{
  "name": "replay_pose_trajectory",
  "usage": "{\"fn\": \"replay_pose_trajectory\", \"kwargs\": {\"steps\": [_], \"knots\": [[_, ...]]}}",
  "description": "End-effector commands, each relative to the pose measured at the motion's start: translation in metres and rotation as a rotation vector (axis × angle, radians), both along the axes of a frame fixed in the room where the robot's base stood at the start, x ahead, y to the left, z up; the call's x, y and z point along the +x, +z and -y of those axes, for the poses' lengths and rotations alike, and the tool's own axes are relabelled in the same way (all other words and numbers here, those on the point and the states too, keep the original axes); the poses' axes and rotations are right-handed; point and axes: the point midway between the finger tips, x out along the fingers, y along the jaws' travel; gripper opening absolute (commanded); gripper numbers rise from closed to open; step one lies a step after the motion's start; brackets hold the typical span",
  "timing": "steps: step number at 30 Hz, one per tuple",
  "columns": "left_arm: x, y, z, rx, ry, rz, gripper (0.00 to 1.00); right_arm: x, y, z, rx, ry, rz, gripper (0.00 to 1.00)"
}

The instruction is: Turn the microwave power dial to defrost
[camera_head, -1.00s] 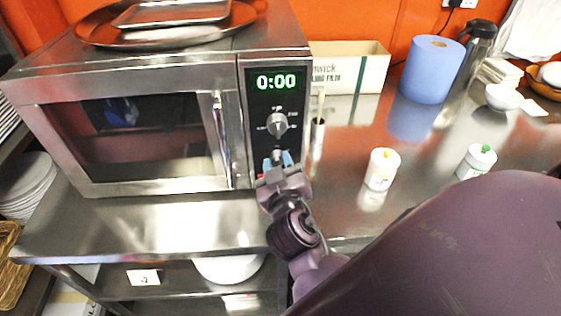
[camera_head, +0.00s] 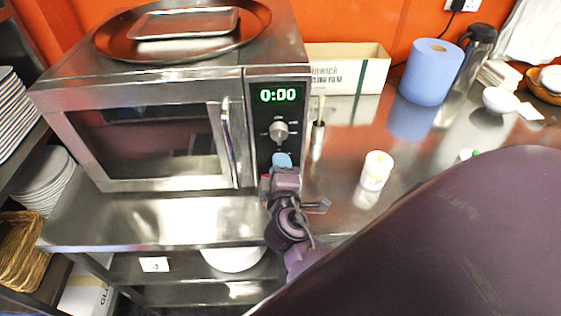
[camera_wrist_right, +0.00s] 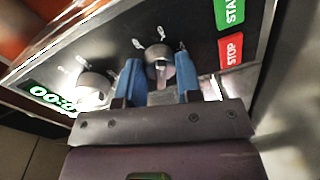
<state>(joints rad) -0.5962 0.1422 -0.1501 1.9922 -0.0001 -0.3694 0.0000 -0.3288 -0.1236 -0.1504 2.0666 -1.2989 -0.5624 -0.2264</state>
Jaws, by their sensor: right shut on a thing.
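The steel microwave (camera_head: 150,85) stands on the counter, its door shut and its green display (camera_head: 278,95) reading 0:00. The upper dial (camera_head: 279,131) is in plain sight below the display and also shows in the right wrist view (camera_wrist_right: 93,92). My right gripper (camera_head: 282,160) is at the panel below it. In the right wrist view its blue fingers are shut on the lower dial (camera_wrist_right: 159,66), one on each side. The gripper hides this dial in the head view. The dial markings are too small to read. My left gripper is not in view.
The red STOP button (camera_wrist_right: 232,51) and green START button (camera_wrist_right: 231,12) are close beside the fingers. A tray (camera_head: 184,23) lies on a round pan on top of the microwave. A white jar (camera_head: 376,171) and a blue paper roll (camera_head: 431,72) stand on the counter at right.

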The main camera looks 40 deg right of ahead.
Motion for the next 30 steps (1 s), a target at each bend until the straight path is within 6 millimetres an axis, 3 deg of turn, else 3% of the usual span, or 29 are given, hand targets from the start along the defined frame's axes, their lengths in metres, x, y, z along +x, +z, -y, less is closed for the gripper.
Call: {"fn": "replay_pose_trajectory", "kwargs": {"steps": [9,18,30], "knots": [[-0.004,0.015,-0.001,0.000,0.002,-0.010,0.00,0.001,0.003,0.000,-0.257,0.001,-0.156,0.09],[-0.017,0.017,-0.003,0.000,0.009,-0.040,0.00,0.001,0.003,-0.001,-0.496,0.001,-0.300,0.09],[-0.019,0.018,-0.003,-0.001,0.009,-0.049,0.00,0.001,0.001,-0.001,-0.731,0.000,-0.443,0.09]]}}
